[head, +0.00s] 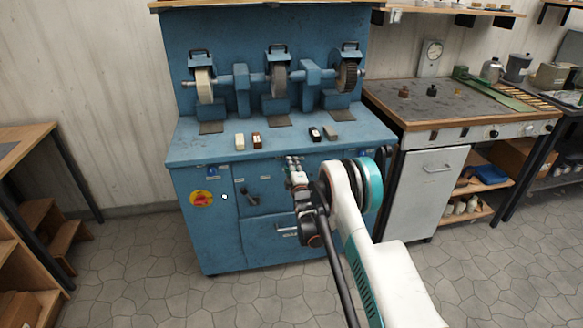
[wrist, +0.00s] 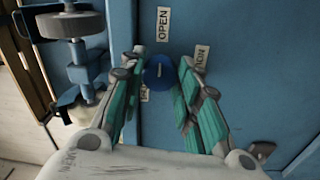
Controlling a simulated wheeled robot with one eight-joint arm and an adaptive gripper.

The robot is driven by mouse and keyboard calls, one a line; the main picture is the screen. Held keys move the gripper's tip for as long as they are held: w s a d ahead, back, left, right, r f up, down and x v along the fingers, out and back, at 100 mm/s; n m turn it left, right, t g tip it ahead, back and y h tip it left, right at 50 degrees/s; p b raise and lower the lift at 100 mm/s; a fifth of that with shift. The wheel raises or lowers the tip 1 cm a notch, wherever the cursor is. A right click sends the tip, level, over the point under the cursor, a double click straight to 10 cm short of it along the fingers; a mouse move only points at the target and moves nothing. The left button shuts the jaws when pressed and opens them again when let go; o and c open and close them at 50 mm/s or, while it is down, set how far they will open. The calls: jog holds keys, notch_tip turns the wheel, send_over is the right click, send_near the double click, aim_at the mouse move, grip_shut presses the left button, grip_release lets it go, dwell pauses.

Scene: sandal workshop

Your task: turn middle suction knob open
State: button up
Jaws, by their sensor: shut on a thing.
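A round blue knob (wrist: 158,73) sits on the machine's blue front panel in the wrist view, with a small pale mark on its face. An OPEN label (wrist: 163,24) is above it in that picture, and a partly hidden label (wrist: 144,92) is below it. My gripper (wrist: 160,76) has its teal-padded fingers on both sides of the knob and is shut on it. In the head view my gripper (head: 292,168) is at the upper front of the blue machine (head: 225,232), right of its middle. My gripper and arm hide the knob there.
Three wheels (head: 204,86) are mounted above the machine's worktop (head: 185,148), where small blocks (head: 240,141) lie. A lever handle (head: 251,197) projects from the front, left of my gripper. A wooden-topped bench (head: 470,110) stands close on the right. The floor in front is clear.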

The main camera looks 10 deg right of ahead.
jog(key=shift+d+f, duration=0.1)
jog(key=shift+f, duration=0.05)
jog(key=o, duration=1.1)
jog(key=shift+s, duration=0.1)
jog(key=s, duration=0.7)
jog(key=shift+s+f, duration=0.1)
jog(key=shift+s, duration=0.1)
